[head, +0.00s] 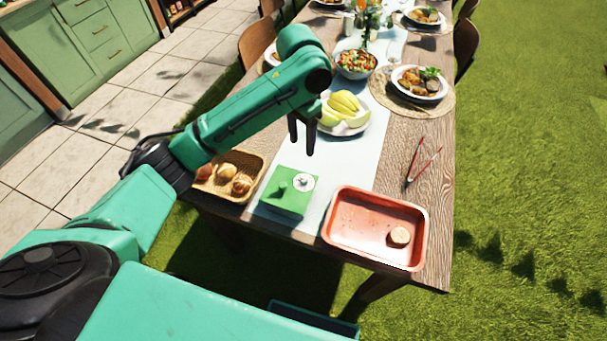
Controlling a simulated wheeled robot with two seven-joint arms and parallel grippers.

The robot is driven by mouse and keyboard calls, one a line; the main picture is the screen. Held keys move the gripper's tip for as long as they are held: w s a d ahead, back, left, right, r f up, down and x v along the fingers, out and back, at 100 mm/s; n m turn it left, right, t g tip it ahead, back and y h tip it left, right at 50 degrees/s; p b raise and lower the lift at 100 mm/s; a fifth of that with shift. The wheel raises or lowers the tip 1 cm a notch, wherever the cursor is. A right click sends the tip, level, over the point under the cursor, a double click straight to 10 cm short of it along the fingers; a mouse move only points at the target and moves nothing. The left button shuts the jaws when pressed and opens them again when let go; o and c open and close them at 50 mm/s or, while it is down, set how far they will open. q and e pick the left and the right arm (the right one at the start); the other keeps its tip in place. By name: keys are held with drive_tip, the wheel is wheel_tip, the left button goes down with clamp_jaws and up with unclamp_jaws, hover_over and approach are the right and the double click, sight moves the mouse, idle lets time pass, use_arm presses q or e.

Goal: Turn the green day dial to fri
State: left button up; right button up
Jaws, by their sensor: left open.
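The green day dial (287,194) is a flat green box lying on the pale runner near the table's front end. It has a white round face (304,182) at its upper right and a dark green knob (283,187) at its left. The lettering on the face is too small to read. My left gripper (301,151) is open and empty, pointing down above and slightly behind the box, apart from it. My right gripper is not in view.
A basket of bread rolls (260,163) stands left of the dial. A red tray (338,233) with a round piece (399,237) stands right of it. A fruit plate (357,128) is just behind my gripper. Tongs (419,165) lie at the right.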

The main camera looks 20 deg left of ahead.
sight(304, 180)
use_arm(q)
drive_tip(key=f, duration=1.4)
drive_tip(key=shift+s+d+f+p, duration=0.15)
drive_tip(key=shift+d+p, duration=0.1)
drive_tip(key=shift+p, duration=0.15)
clamp_jaws()
